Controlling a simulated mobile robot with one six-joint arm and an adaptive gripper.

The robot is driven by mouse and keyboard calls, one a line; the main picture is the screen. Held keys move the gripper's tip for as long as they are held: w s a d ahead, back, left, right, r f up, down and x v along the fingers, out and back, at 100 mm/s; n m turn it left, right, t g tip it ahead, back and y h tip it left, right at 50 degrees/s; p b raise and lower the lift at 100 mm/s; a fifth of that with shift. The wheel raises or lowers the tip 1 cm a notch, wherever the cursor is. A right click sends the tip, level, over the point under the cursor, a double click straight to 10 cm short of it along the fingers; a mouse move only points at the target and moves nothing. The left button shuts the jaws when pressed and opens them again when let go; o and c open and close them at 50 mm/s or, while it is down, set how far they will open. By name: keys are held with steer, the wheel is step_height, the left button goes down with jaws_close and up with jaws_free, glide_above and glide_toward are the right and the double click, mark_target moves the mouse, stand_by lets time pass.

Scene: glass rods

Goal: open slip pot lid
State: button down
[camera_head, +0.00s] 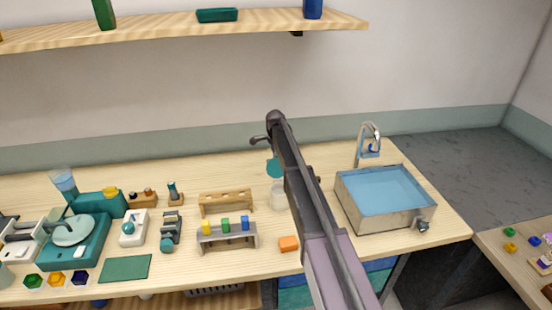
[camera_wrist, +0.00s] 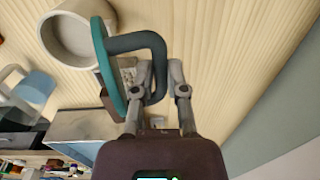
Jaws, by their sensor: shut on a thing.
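The slip pot (camera_head: 277,197) is a pale round pot on the worktop, partly behind my arm in the head view. In the wrist view the pot (camera_wrist: 70,48) shows its open rim and hollow inside. The teal lid (camera_head: 273,168) is off the pot, held above it. In the wrist view the lid (camera_wrist: 108,75) is seen edge-on beside the pot's rim, with a dark teal loop handle (camera_wrist: 150,40). My gripper (camera_wrist: 162,75) is shut on this handle. In the head view my arm hides the gripper's fingers.
A sink (camera_head: 355,208) with blue water and a tap (camera_head: 368,140) stands right of the pot. A wooden rack (camera_head: 226,200), a grey stand with coloured blocks (camera_head: 228,238) and an orange block (camera_head: 289,243) are near the pot's left and front. A shelf (camera_head: 200,22) runs above.

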steer(key=c, duration=1)
jaws_free()
steer(key=shift+w+a, duration=0.1)
steer(key=shift+w, duration=0.6)
steer(key=o, duration=0.3)
steer(key=shift+w+f, duration=0.15)
steer(key=shift+f, duration=0.05)
steer(key=shift+w+f, duration=0.2)
steer(key=shift+s+r, duration=0.1)
steer(key=shift+s, duration=0.1)
steer(key=shift+s+r, duration=0.1)
steer(key=shift+s, duration=0.1)
